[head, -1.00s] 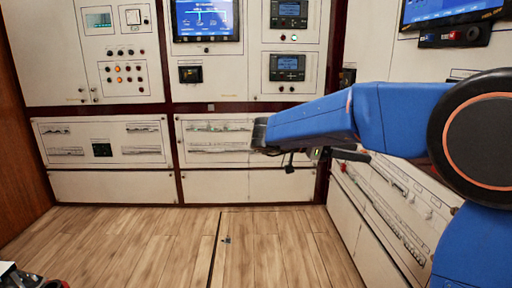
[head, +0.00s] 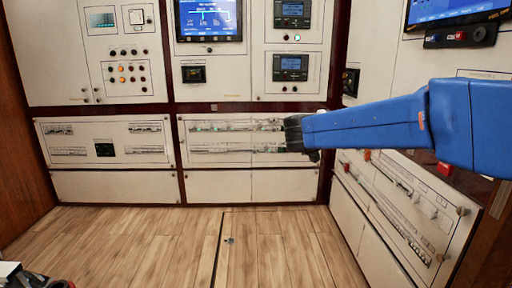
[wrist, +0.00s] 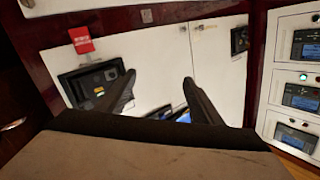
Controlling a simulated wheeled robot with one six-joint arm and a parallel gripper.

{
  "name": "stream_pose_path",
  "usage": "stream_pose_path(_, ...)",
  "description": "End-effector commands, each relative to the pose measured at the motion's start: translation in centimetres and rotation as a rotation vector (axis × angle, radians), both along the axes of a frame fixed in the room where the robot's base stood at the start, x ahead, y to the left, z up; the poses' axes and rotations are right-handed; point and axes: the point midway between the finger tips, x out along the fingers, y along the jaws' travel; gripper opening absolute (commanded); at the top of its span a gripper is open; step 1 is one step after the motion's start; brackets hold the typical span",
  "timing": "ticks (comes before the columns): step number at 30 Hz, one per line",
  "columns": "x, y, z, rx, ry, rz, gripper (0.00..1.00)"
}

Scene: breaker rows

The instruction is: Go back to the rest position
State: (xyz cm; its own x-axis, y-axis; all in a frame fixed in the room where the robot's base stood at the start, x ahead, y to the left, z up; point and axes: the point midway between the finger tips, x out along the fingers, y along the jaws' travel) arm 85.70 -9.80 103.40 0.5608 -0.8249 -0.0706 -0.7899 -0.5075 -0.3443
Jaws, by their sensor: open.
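My gripper (wrist: 160,80) shows in the wrist view as two dark fingers spread well apart, with nothing between them. It is open and faces a white cabinet front (wrist: 165,55), apart from it as far as I can tell. In the head view my blue arm reaches from the right edge toward the middle, roughly level. Its dark end is in front of the lower breaker panel (head: 225,135). The gripper fingers are hidden or too small to make out in the head view.
In the head view a right-hand breaker panel (head: 405,200) lies below my arm. The wooden floor (head: 180,240) is clear in the middle.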

Motion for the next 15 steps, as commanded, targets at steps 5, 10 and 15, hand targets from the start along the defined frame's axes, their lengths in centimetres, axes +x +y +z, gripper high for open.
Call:
stream_pose_path(5, 1.2, 0.7, 2.9, -0.014, -0.106, 0.278, 0.60)
stream_pose_path(10, 0.9, 3.2, 4.0, -0.024, -0.132, 0.545, 0.60)
stream_pose_path(15, -1.2, 6.3, 3.0, -0.026, -0.081, 0.791, 0.60)
